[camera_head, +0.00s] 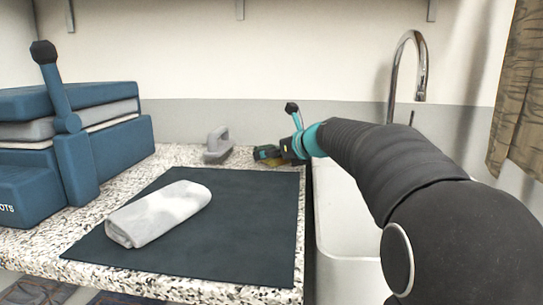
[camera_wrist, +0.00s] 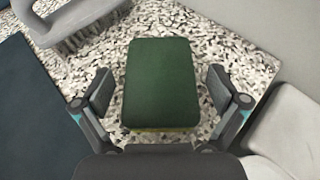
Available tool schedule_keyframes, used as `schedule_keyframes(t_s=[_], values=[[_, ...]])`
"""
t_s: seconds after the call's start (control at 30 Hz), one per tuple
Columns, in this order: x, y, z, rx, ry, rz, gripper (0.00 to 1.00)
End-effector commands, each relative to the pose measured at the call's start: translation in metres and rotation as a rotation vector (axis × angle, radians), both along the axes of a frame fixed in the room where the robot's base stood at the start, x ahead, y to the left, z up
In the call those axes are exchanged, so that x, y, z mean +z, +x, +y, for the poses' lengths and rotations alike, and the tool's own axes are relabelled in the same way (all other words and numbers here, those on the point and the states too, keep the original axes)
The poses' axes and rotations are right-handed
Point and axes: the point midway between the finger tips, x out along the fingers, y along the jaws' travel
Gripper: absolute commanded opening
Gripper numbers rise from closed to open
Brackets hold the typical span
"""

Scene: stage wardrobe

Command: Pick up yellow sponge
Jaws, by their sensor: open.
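The sponge (camera_wrist: 162,85) lies flat on the speckled counter in the wrist view. Its green top faces up, and a thin yellow edge shows along its near side. My gripper (camera_wrist: 160,97) is open, with one finger on each side of the sponge and a gap of bare counter at each side. In the camera_head view my gripper (camera_head: 268,153) is low over the back of the counter, just left of the sink, and mostly hides the sponge there.
A grey handled object (camera_head: 218,146) stands left of my gripper. A dark mat (camera_head: 240,215) carries a rolled white towel (camera_head: 158,213). A blue press-like machine (camera_head: 70,165) is at left. A white sink (camera_head: 345,225) with a tall faucet (camera_head: 421,70) is at right.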

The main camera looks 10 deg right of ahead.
Motion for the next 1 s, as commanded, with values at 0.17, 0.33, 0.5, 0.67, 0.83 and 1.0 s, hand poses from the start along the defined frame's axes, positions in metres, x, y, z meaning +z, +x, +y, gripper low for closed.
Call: schedule_keyframes(t_s=[0.17, 0.33, 0.5, 0.67, 0.83, 1.0], values=[[0.0, 0.0, 0.0, 0.0, 0.0, 0.0, 0.75], [0.0, 0.0, 0.0, 0.0, 0.0, 0.0, 0.55], [0.0, 0.0, 0.0, 0.001, 0.0, 0.0, 0.52], [0.001, 0.0, 0.0, 0.001, 0.0, 0.0, 0.52], [0.012, 0.0, 0.0, 0.001, 0.0, -0.001, 0.52], [0.04, 0.0, 0.0, 0.001, -0.002, -0.003, 0.52]])
